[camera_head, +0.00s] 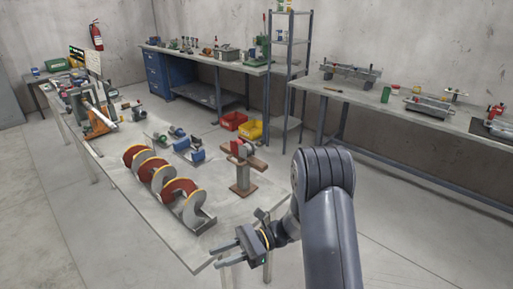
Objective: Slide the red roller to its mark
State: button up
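A small red piece (239,147), which looks like the red roller, sits on top of a brown stand (243,178) near the table's right edge. Its exact shape and its mark are too small to make out. My gripper (217,257) is at the near end of the table, in front of the stand and apart from it. Its two fingers point left with a gap between them, and nothing shows between them.
A red auger (163,178) with yellow edges lies on the grey table (130,196) left of the stand. Blue-ended parts (190,149) lie behind it. Red (233,121) and yellow (249,130) bins stand on the floor beyond. The table's near left strip is clear.

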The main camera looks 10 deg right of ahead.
aim_at(242, 143)
jog(key=i+l+z, duration=0.25)
jog(key=z, duration=0.2)
jog(key=i+l+z, duration=0.1)
jog(key=i+z, duration=0.3)
jog(key=i+l+z, duration=0.1)
jog(key=z, duration=0.35)
jog(key=i+u, duration=0.1)
jog(key=i, duration=0.3)
jog(key=i+l+u, duration=0.1)
jog(key=i, duration=0.35)
jog(key=i+u, duration=0.2)
jog(key=u, duration=0.2)
jog(key=i+u, duration=0.25)
jog(key=u, duration=0.15)
jog(key=i+u, duration=0.2)
jog(key=u, duration=0.25)
jog(key=i+l+u, duration=0.15)
jog(key=u, duration=0.25)
jog(key=i+l+u, duration=0.1)
jog(key=i+u, duration=0.15)
jog(key=i, duration=0.1)
